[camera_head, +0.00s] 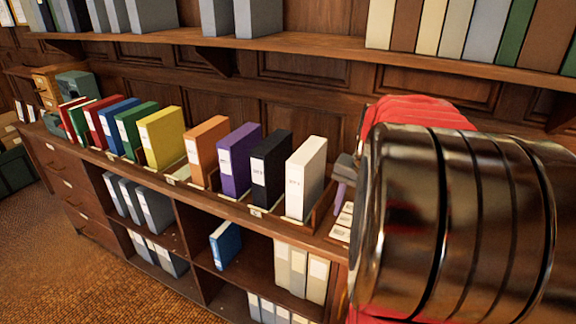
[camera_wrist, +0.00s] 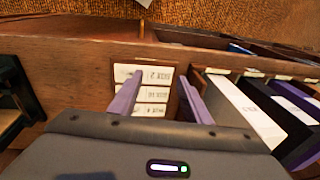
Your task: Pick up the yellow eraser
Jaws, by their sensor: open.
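I cannot make out a yellow eraser in either view. In the wrist view, my gripper (camera_wrist: 158,100) is open, with its two purple fingers apart. Between and beyond the fingers are white labelled cards (camera_wrist: 151,94) in a wooden compartment of the shelf unit. The cards also show in the head view (camera_head: 343,222), just left of my arm. In the head view my arm covers the right side and hides most of the gripper and what lies behind it.
A row of coloured binders stands on the shelf unit, including yellow (camera_head: 162,137), orange (camera_head: 207,150), purple (camera_head: 238,160), black (camera_head: 270,170) and white (camera_head: 305,176). An upper shelf (camera_head: 300,42) runs above. Lower compartments hold grey binders (camera_head: 155,208) and a blue one (camera_head: 225,244).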

